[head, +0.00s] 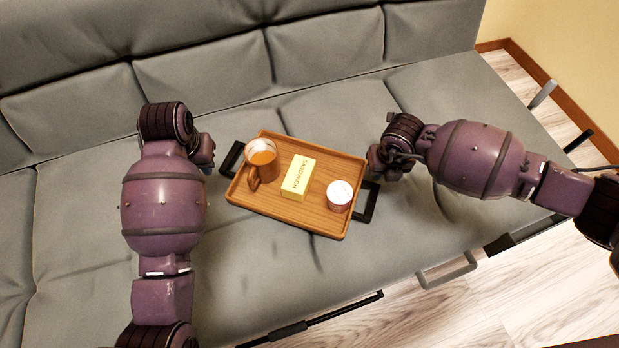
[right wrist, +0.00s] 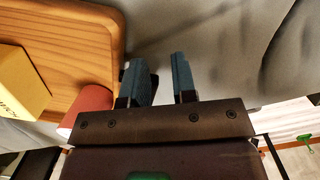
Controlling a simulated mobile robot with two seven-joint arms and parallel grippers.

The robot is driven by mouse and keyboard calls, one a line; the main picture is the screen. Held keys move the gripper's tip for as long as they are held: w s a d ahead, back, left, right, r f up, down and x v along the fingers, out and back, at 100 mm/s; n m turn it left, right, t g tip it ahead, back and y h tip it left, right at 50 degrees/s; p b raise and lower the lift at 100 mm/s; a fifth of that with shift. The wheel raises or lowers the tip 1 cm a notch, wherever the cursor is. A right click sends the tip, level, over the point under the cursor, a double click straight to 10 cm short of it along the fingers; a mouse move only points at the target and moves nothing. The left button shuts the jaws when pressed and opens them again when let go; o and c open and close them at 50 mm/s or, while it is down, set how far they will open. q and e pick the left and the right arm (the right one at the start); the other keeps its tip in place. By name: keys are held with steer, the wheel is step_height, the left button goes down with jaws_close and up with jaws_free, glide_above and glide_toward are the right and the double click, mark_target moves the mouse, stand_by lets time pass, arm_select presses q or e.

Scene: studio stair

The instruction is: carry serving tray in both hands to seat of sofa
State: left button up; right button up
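The wooden serving tray (head: 268,205) lies on the grey sofa seat (head: 420,235), with a black handle at each end. My right gripper (head: 378,165) is beside the right handle (head: 370,202), apart from the tray. In the right wrist view its fingers (right wrist: 163,82) are apart with nothing between them; the tray edge (right wrist: 85,50) is left of them.
The sofa backrest (head: 200,70) rises behind the tray. Seat cushion is clear around the tray. A grey metal bar (head: 447,272) shows at the sofa's front edge, above the pale wood floor (head: 500,300). A yellow wall (head: 565,50) stands at the right.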

arm_select(q)
steer(key=shift+r, duration=0.15)
arm_select(e)
step_height(320, 180, up, 12)
steer(key=s, duration=0.1)
arm_select(q)
steer(key=shift+r, duration=0.15)
stand_by(0.6)
